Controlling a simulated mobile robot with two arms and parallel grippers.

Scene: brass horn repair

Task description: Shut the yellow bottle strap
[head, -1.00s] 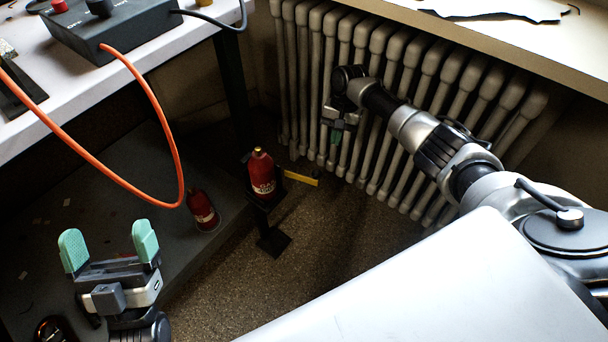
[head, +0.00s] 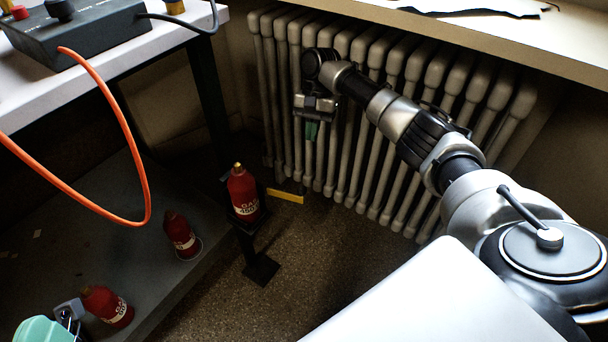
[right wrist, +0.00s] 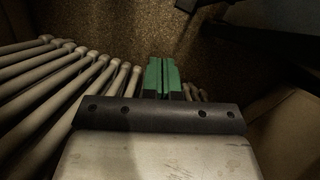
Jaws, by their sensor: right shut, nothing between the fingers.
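The yellow strap (head: 285,196) sticks out to the right from a black stand (head: 246,236) that holds a red gas bottle (head: 243,190) upright. The strap looks swung open, not across the bottle's front. My right gripper (head: 312,130) is shut and empty in front of the radiator, above and to the right of the strap in the head view. Its green fingers, pressed together, also show in the right wrist view (right wrist: 161,78); the strap cannot be made out there.
A white radiator (head: 400,130) lines the wall behind my right arm. An orange hose (head: 120,130) hangs from the bench. Bare floor lies in front of the stand.

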